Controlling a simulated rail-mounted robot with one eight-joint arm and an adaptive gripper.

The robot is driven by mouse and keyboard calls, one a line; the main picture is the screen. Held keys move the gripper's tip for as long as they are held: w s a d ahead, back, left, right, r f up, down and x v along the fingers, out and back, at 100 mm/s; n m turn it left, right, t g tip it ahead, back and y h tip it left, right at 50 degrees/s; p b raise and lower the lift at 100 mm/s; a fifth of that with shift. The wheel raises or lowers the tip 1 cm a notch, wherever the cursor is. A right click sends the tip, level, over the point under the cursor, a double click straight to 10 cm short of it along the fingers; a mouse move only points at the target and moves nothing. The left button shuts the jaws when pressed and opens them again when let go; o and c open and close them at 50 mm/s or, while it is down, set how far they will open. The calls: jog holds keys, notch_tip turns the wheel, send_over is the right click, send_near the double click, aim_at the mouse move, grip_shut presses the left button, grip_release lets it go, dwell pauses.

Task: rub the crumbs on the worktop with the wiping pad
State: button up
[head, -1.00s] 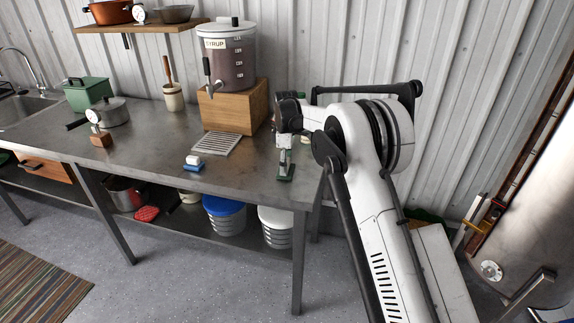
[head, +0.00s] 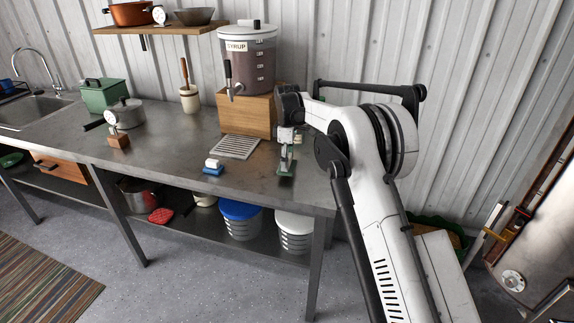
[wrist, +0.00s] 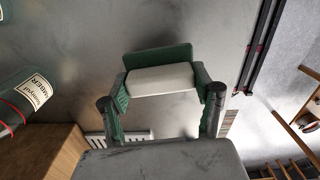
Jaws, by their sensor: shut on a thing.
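My gripper (head: 287,150) is over the right end of the grey worktop (head: 165,150). In the wrist view my gripper (wrist: 160,104) is shut on the white block (wrist: 160,79) of a green-based wiping pad (wrist: 158,57). The pad points down at the worktop; I cannot tell whether it touches. A second pad, blue with a white top (head: 213,167), lies apart on the worktop to the left. I cannot make out crumbs; the surface under and around my gripper is partly hidden, with dark smudges in the wrist view.
A slatted drip grate (head: 235,147) and the wooden stand (head: 246,113) of the syrup dispenser (head: 248,60) are left of my gripper. A labelled bottle (wrist: 28,100) is close by in the wrist view. The worktop's front edge is near; its middle is mostly clear.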

jog(key=shift+d+r, duration=0.1)
jog(key=shift+r, duration=0.7)
jog(key=shift+r+p, duration=0.9)
jog(key=shift+r, duration=1.15)
